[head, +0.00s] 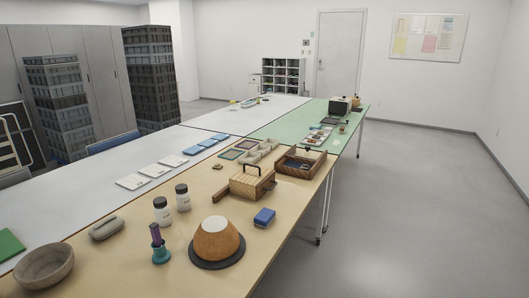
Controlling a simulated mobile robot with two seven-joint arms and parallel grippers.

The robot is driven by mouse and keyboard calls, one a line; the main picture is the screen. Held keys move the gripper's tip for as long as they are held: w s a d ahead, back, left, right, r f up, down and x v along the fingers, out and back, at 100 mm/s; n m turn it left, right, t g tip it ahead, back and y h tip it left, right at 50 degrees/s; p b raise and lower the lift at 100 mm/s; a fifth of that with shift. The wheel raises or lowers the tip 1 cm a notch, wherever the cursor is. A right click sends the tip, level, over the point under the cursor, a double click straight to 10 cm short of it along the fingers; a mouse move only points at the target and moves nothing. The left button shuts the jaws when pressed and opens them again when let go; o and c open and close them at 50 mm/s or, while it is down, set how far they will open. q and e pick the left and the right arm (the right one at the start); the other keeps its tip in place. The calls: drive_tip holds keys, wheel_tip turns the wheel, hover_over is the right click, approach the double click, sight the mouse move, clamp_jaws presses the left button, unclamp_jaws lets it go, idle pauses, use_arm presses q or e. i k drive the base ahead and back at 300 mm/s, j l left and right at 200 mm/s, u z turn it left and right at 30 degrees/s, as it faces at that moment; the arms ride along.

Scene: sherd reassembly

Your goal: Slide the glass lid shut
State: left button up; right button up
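A wooden box (250,184) with a dark arched handle stands on the tan tabletop. A bar-like wooden part sticks out at its left. Behind it to the right, near the table's right edge, is a second wooden box (288,168) with a dark inside and a small dark knob above its far side. The glass lid cannot be made out clearly at this size, so I cannot tell which box bears it or how far it is open. Neither of my grippers is in view.
In front are an orange-brown pot (217,238) on a dark disc, a blue block (264,217), two dark-capped jars (162,211), a teal-based tool (160,252) and a grey bowl (44,265). Floor right of the table is clear.

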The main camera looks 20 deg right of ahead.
sight(306, 147)
drive_tip(key=z, duration=1.15)
drive_tip(key=i+l+z, duration=0.25)
drive_tip(key=i, duration=0.3)
drive_tip(key=i+z, duration=0.25)
drive_tip(key=i, duration=0.35)
drive_tip(key=i+l+u, duration=0.1)
drive_tip(key=i, duration=1.3)
